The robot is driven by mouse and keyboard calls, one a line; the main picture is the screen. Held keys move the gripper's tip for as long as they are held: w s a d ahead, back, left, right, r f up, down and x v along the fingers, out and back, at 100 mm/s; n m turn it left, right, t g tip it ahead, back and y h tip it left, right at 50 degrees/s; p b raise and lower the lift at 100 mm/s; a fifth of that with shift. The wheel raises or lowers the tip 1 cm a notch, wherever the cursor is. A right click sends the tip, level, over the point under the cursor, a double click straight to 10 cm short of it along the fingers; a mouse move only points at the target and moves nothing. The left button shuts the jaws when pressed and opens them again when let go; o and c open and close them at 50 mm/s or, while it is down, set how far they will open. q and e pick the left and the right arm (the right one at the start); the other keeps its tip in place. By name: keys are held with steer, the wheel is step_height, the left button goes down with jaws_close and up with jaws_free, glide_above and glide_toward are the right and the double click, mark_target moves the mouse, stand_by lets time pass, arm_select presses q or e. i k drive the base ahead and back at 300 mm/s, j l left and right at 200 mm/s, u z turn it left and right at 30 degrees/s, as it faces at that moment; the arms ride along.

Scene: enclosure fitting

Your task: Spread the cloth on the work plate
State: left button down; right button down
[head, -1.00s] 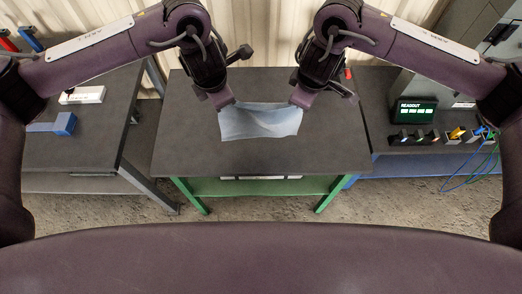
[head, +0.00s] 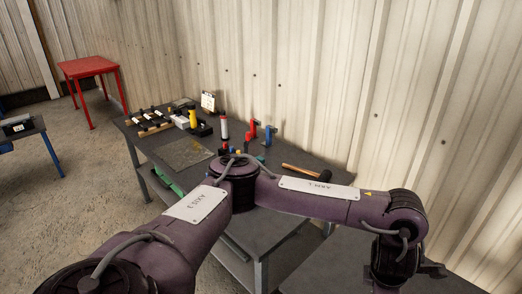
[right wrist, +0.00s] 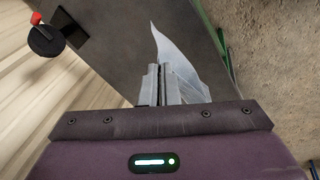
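The pale blue-grey cloth (right wrist: 180,55) shows in the right wrist view, extending past the fingertips in a pointed, folded shape over a dark table top. My right gripper (right wrist: 160,72) is shut on its edge; the rest of the cloth is hidden or edge-on. In the head view my left arm crosses the picture, and its wrist is at the lower right. The left gripper's fingers are below the frame, and the cloth is not in the head view. A flat square plate (head: 185,153), probably the work plate, lies bare on the dark bench at the left.
A red table (head: 88,67) stands far left. A corrugated wall closes the back.

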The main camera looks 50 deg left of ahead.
mark_target(181, 154)
steer(key=k+j, duration=0.1)
steer(key=k, duration=0.3)
steer(key=i+j, duration=0.1)
steer(key=j, duration=0.7)
steer(key=i+j, duration=0.1)
steer(key=j, duration=0.75)
steer(key=i+j, duration=0.15)
steer(key=j, duration=0.65)
steer(key=i+j, duration=0.1)
steer(key=j, duration=0.75)
steer(key=i+j, duration=0.1)
steer(key=j, duration=0.7)
steer(key=i+j, duration=0.1)
steer(key=j, duration=0.7)
steer(key=i+j, duration=0.1)
steer(key=j, duration=0.75)
steer(key=i+j, duration=0.1)
steer(key=j, duration=0.7)
steer(key=i, duration=0.65)
